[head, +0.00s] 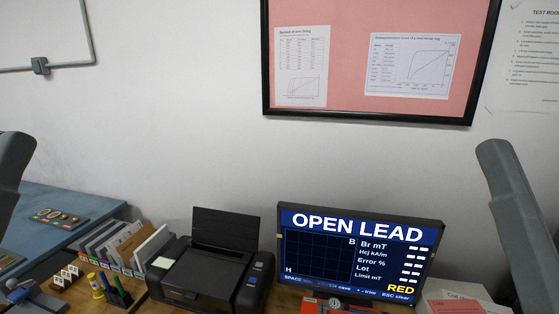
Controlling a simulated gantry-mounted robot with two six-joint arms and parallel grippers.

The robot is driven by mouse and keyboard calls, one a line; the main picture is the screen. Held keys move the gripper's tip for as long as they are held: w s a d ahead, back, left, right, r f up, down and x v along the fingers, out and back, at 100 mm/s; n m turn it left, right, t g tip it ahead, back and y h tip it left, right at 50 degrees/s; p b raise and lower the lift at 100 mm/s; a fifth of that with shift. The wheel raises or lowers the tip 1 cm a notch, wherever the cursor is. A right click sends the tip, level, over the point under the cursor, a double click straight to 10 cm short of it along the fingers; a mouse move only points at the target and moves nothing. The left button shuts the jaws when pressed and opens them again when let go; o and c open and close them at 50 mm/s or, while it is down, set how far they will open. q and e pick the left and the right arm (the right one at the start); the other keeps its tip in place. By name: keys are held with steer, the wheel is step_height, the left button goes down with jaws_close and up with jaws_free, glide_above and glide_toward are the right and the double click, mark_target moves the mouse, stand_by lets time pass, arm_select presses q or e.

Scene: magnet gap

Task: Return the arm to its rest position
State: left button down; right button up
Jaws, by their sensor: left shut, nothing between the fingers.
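A grey link of my left arm (14,165) stands at the left edge of the head view. The fingertips of my left gripper cannot be made out clearly; it is shut and holds nothing. A grey link of my right arm (515,205) rises at the right edge and slants down out of the picture. My right gripper is not in view.
A monitor (322,257) reads "OPEN LEAD" and "RED". A black printer (209,265) stands left of it, then a row of upright folders (130,243) and pens (117,291). A blue bench (85,209) is at left. A pink framed board (350,60) hangs on the wall.

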step_height(320, 180, up, 35)
steer(key=p, duration=2.9)
steer(key=shift+p, duration=0.4)
steer(key=shift+r, duration=0.1)
